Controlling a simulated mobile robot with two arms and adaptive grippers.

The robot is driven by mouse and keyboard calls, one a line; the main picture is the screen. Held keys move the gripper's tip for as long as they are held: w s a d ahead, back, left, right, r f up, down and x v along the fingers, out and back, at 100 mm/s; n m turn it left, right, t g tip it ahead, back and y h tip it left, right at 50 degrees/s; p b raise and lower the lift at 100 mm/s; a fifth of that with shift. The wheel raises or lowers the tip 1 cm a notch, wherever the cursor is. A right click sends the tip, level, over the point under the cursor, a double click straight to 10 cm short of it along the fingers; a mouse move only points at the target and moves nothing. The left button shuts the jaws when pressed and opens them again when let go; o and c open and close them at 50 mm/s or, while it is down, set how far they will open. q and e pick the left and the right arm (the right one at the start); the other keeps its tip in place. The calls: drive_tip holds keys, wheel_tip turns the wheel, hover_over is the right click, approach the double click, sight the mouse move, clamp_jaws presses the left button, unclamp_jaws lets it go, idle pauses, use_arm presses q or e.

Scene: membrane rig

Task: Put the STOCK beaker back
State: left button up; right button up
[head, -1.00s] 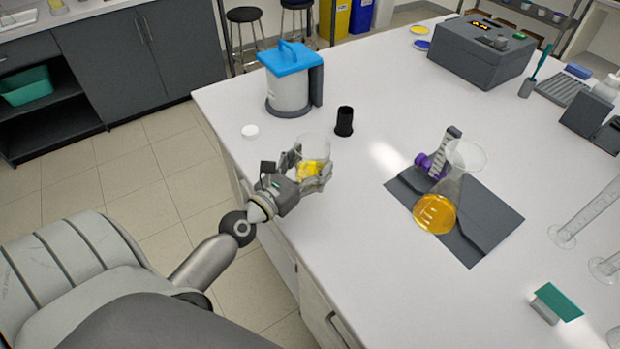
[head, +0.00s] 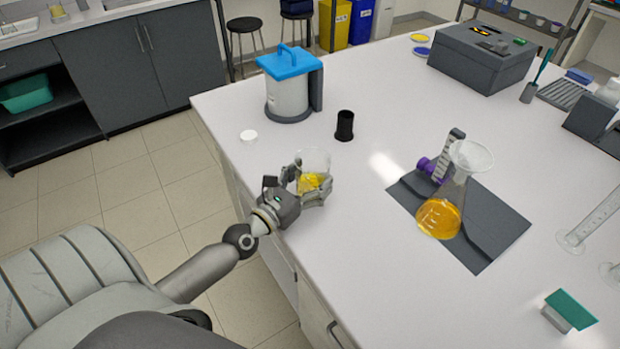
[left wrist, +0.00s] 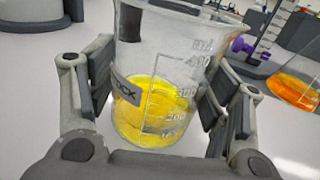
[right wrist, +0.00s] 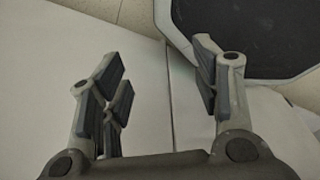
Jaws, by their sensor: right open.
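The STOCK beaker (head: 315,163) is clear glass with yellow liquid low inside. In the left wrist view the beaker (left wrist: 160,85) shows a dark label ending in "OCK" and a printed scale. My left gripper (head: 308,187) is shut on the beaker, with finger pads (left wrist: 158,105) on both sides of its wall. The beaker is over the near left edge of the white bench (head: 330,245); I cannot tell whether its base touches the bench. My right gripper (right wrist: 165,95) is open and empty, and shows only in the right wrist view.
A blue-lidded canister (head: 288,90), a white cap (head: 249,136) and a black cylinder (head: 345,126) stand behind the beaker. A flask of orange liquid (head: 440,217) is on a dark mat (head: 490,240) to the right. The bench between beaker and mat is clear.

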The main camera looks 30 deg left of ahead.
use_arm(q)
drive_tip(key=shift+o, duration=1.4)
drive_tip(key=shift+s+r, duration=0.15)
drive_tip(key=s+b, duration=0.1)
drive_tip(key=s, duration=0.2)
drive_tip(key=s+b, duration=0.1)
drive_tip(key=s, duration=0.2)
drive_tip(key=s+b, duration=0.1)
drive_tip(key=s, duration=0.2)
drive_tip(key=shift+s+a+f+b, duration=0.2)
drive_tip(key=shift+s+a+b, duration=0.1)
drive_tip(key=shift+s+a, duration=0.1)
drive_tip(key=shift+s+r+b, duration=0.25)
drive_tip(key=shift+s+b, duration=0.15)
drive_tip(key=shift+s, duration=0.55)
